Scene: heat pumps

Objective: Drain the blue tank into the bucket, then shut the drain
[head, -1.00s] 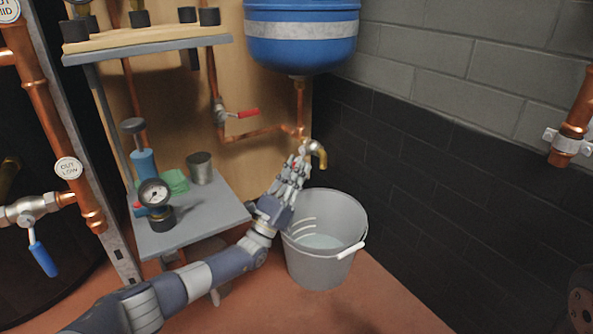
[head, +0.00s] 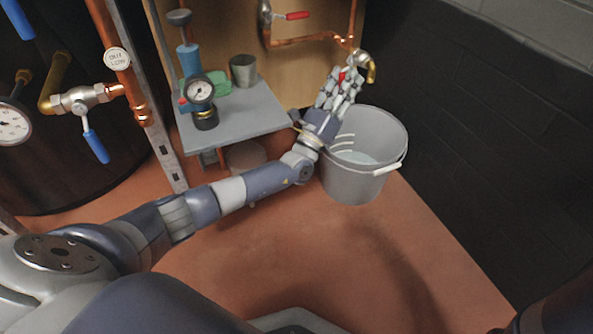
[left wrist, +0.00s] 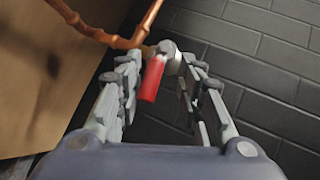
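The drain tap's brass spout (head: 371,68) curves down above the bucket, with no stream visible below it. Its red lever (head: 342,76) is between the fingers of my left gripper (head: 343,88). In the left wrist view the red lever (left wrist: 152,80) hangs from the tap body (left wrist: 167,48), between the spread fingers (left wrist: 163,68), with gaps on both sides. The left gripper is open. The grey bucket (head: 360,187) stands on the floor under the spout with pale liquid (head: 355,157) inside. The blue tank is outside the current views. My right gripper is not in view.
A grey shelf (head: 235,126) left of the bucket carries a gauge (head: 201,90), a metal cup (head: 243,70) and a green cloth (head: 215,83). Another red-handled valve (head: 292,15) is on the copper pipe above. A dark block wall (head: 470,130) rises at right. Floor in front is clear.

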